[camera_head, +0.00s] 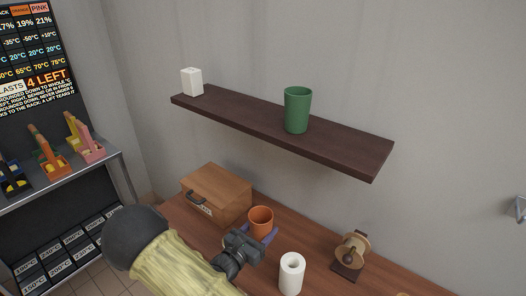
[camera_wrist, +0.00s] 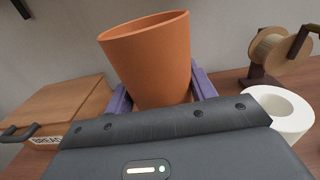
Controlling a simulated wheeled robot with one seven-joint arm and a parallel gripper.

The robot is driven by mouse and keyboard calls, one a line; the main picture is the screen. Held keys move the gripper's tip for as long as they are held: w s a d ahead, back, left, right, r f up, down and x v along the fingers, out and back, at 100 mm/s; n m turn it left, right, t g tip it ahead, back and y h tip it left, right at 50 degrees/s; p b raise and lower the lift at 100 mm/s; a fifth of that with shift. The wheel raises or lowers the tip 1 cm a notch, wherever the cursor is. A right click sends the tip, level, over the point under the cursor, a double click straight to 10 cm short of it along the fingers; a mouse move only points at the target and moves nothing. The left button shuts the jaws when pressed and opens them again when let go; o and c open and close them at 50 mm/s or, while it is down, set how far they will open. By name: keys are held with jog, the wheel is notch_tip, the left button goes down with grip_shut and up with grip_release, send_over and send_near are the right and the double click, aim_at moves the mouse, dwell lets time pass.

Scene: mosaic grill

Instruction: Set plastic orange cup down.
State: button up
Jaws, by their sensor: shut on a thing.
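The plastic orange cup (camera_head: 261,220) is upright between the purple fingers of my gripper (camera_head: 262,235), over the wooden counter. In the wrist view the orange cup (camera_wrist: 152,62) fills the upper middle, leaning slightly in the picture. The fingers of my gripper (camera_wrist: 160,100) are closed against its left and right sides. The cup's lower part is hidden behind the gripper body, so I cannot tell whether its base touches the counter.
A wooden bread box (camera_head: 216,193) stands left of the cup. A white paper roll (camera_head: 291,273) and a spool on a stand (camera_head: 351,253) are to the right. A dark shelf (camera_head: 340,145) above holds a green cup (camera_head: 297,110) and a white holder (camera_head: 192,82).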

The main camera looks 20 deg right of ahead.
aim_at(259, 214)
jog(key=w+r+n+t+y+p, duration=0.1)
jog(key=r+p, duration=0.1)
jog(key=p, duration=0.1)
jog(key=w+r+n+t+y+p, duration=0.1)
jog(key=r+n+t+y+p, duration=0.1)
jog(key=p, duration=0.1)
jog(key=w+r+n+t+y+p, duration=0.1)
jog(key=r+y+p, duration=0.1)
jog(key=p, duration=0.1)
jog(key=shift+d+r+n+t, duration=0.1)
jog(key=shift+r+n+t, duration=0.2)
jog(key=shift+n+t, duration=0.1)
jog(key=n+y+p, duration=0.1)
jog(key=y+p, duration=0.1)
jog(key=r+n+t+y+p, duration=0.1)
jog(key=y+p, duration=0.1)
jog(key=p, duration=0.1)
jog(key=shift+w+a+n+t+y, duration=0.2)
jog(key=shift+n+t+y, duration=0.1)
jog(key=shift+n+y, duration=0.1)
jog(key=n+y+p, duration=0.1)
jog(key=y+p, duration=0.1)
jog(key=p, duration=0.1)
jog(key=shift+s+a+n+t+y, duration=0.1)
jog(key=shift+n+t+y, duration=0.2)
jog(key=shift+s+f+n+y+p, duration=0.3)
jog(key=shift+n+y+p, duration=0.3)
jog(key=shift+y+p, duration=0.35)
jog(key=shift+a, duration=0.1)
